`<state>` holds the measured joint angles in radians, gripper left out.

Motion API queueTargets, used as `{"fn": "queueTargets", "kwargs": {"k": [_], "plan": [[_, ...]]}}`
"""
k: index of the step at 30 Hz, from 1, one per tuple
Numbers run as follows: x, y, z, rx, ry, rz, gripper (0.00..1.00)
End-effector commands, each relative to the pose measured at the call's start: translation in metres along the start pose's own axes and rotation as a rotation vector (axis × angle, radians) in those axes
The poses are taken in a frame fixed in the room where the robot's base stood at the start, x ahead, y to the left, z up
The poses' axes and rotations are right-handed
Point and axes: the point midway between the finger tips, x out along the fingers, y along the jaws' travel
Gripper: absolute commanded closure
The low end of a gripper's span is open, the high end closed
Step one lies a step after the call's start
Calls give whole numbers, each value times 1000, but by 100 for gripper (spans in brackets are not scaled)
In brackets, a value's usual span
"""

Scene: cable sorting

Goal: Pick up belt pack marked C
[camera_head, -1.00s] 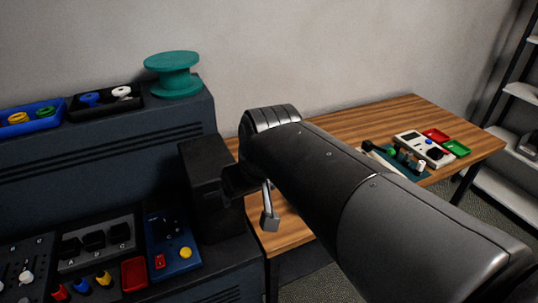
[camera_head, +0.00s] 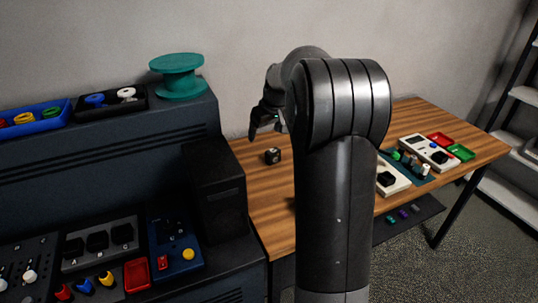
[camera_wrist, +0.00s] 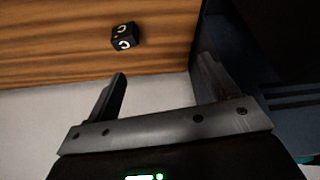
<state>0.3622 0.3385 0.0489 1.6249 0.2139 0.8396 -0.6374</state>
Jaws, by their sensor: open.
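A small black cube (camera_head: 272,156) sits on the wooden table near its left end. In the wrist view the black cube (camera_wrist: 124,36) shows white C-shaped marks on its faces, so it looks like the belt pack marked C. My gripper (camera_head: 268,124) is open and empty, above and beyond the cube near the back wall. In the wrist view my gripper's fingers (camera_wrist: 163,78) are spread apart, with the cube beyond the fingertips and nothing between them.
A dark console (camera_head: 70,170) with a black box (camera_head: 217,195) borders the table (camera_head: 262,205) on the left. The console holds a grey panel (camera_head: 98,255) with lettered slots. White devices (camera_head: 428,150) and red and green trays stand at the table's right. The wall is close behind.

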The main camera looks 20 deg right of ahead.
Motion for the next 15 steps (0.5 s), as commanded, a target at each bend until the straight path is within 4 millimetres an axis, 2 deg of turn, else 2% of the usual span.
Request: {"fn": "queueTargets", "kwargs": {"k": [1, 7, 10, 15], "plan": [[19, 17, -3, 0, -5, -6, 20], [73, 66, -11, -18, -3, -24, 20], [91, 83, -11, -24, 0, -29, 20], [106, 94, -11, -30, 3, -32, 20]]}}
